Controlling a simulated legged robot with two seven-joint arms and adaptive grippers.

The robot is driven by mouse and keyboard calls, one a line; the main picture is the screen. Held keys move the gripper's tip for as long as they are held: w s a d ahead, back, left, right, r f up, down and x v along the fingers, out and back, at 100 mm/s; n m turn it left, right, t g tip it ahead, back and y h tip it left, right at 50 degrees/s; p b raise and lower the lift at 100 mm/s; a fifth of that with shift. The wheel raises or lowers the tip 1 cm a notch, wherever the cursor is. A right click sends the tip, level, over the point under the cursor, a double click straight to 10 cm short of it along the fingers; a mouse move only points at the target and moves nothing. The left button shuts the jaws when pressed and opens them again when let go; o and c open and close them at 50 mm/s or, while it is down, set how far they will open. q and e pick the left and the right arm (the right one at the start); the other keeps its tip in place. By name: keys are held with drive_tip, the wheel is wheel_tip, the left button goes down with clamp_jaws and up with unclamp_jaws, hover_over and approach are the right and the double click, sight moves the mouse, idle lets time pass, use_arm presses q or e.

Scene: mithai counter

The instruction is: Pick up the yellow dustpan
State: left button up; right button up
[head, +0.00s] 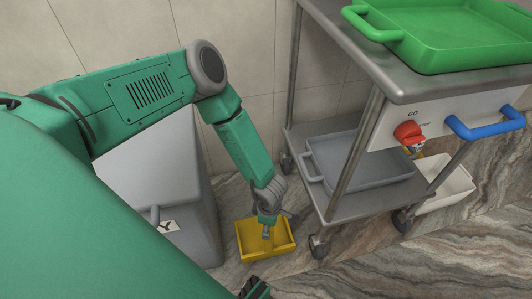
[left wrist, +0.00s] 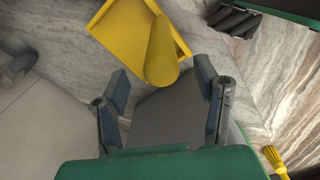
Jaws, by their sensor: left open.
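The yellow dustpan (head: 282,247) lies on the floor beside the grey bin in the head view. In the left wrist view its pan (left wrist: 118,30) is at the top, with the rounded handle (left wrist: 160,55) pointing down toward my gripper. My left gripper (head: 267,232) reaches down over the dustpan in the head view. In the left wrist view the two fingers of my left gripper (left wrist: 162,72) are spread apart, with the handle end in line with the gap. I cannot tell whether they touch it. My right gripper is not clearly in view.
A grey bin (head: 185,190) stands left of the dustpan. A wheeled steel cart (head: 345,205) stands close on the right, with a grey tray (head: 360,165) below and a green tray (head: 440,45) on top. A yellow brush (left wrist: 275,160) shows at the left wrist view's lower right.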

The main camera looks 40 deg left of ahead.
use_arm(q)
wheel_tip(320, 180, down, 3)
drive_tip(key=shift+r+b, duration=0.1)
drive_tip(key=shift+b, duration=0.35)
clamp_jaws()
drive_tip(key=shift+r, duration=0.1)
